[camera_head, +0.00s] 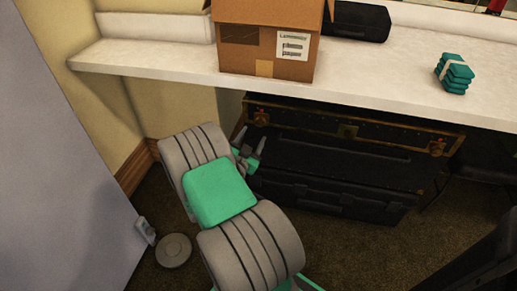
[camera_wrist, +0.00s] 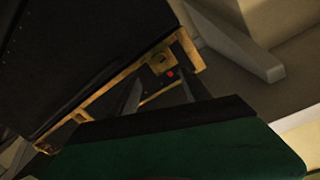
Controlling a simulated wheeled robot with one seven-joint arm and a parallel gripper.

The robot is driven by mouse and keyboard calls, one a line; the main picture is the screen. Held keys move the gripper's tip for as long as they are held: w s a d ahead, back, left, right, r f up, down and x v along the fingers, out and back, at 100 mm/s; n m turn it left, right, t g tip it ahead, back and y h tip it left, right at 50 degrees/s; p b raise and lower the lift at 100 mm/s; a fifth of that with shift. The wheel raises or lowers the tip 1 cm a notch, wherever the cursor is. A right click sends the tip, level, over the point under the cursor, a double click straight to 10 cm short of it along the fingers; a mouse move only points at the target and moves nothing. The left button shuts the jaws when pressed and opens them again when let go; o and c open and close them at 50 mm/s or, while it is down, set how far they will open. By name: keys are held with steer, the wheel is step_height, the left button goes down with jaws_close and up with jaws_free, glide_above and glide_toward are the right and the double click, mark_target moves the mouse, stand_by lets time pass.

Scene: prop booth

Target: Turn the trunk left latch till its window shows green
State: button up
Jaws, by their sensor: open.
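The dark trunk (camera_head: 305,125) with brass edging sits under the white counter, and its dark side fills the upper left of the wrist view (camera_wrist: 80,55). Its left latch (camera_head: 261,118) shows red at the trunk's left end. In the wrist view the brass latch (camera_wrist: 160,65) has a small red window (camera_wrist: 169,73) beside it; no green shows there. My gripper (camera_head: 251,140) is open and empty, just in front of and below the left latch. In the wrist view its two dark fingers (camera_wrist: 158,80) point toward the latch, apparently on either side; contact cannot be told.
A centre lock (camera_head: 347,131) and a right latch (camera_head: 437,147), also reddish, are on the trunk. A black case (camera_head: 340,200) lies below the trunk's brass band. The counter (camera_head: 400,75) overhangs, carrying a cardboard box (camera_head: 265,45) and teal bundle (camera_head: 454,73). Carpet in front is open.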

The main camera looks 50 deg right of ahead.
mark_target(260, 124)
steer(key=shift+t, duration=0.3)
steer(key=x, duration=0.7)
steer(key=shift+w+d+f, duration=0.15)
steer(key=shift+d+f, duration=0.25)
steer(key=shift+c, duration=0.6)
jaws_close()
